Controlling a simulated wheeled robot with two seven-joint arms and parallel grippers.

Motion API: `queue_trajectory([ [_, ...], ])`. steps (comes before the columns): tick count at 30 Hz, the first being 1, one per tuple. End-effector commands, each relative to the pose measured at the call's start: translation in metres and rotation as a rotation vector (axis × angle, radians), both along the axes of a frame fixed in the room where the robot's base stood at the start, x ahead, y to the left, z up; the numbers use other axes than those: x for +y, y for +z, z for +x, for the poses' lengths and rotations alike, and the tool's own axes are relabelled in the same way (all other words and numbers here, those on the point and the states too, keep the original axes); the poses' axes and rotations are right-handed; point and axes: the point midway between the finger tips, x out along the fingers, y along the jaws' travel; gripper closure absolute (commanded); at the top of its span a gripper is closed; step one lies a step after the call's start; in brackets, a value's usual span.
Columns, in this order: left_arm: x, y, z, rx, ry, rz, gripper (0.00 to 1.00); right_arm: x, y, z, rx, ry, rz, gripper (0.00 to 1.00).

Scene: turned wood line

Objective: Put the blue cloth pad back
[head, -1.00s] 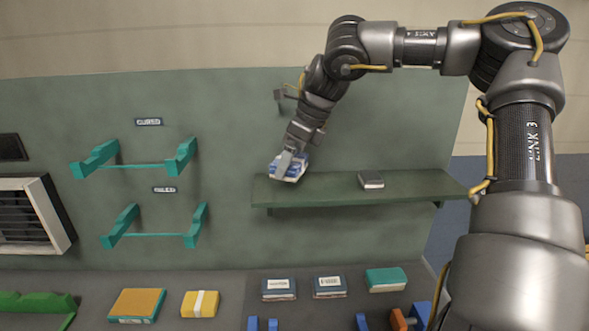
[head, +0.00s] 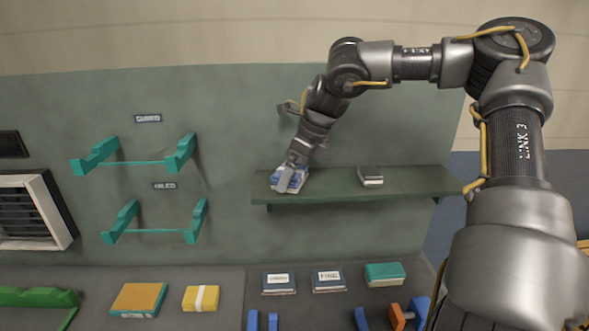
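The blue cloth pad (head: 283,184) is a small blue and white piece at the left end of the green wall shelf (head: 330,188). My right gripper (head: 287,180) is over the pad, with a finger against its near face, and appears shut on it. The pad is at shelf height; whether it rests on the board or is just above cannot be told. The gripper hides part of the pad. My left gripper is out of view.
A dark grey block (head: 370,176) sits mid-shelf, right of the pad, with bare shelf between. Teal brackets (head: 180,155) are on the wall at left. The bench below holds a yellow block (head: 201,298), an orange pad (head: 138,299) and a teal block (head: 385,274).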

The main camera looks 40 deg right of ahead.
Motion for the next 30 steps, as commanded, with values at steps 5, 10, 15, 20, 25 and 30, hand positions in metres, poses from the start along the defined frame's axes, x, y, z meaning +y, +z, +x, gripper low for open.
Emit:
queue_trajectory([
  [5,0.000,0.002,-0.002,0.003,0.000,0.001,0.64,0.000,0.006,0.000,-0.002,0.001,0.000,0.00],
  [10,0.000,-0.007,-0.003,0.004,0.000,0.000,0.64,-0.005,0.030,-0.009,-0.007,-0.001,-0.001,0.00],
  [15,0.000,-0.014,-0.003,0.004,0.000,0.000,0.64,-0.012,0.065,-0.022,-0.006,0.000,-0.003,0.00],
  [20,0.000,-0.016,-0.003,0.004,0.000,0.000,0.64,-0.017,0.092,-0.033,-0.005,-0.001,-0.002,0.00],
  [25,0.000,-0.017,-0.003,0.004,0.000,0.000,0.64,-0.021,0.109,-0.039,-0.002,-0.001,-0.001,0.00],
  [30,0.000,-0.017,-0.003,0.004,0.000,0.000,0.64,-0.021,0.114,-0.041,-0.001,0.000,0.000,0.00],
])
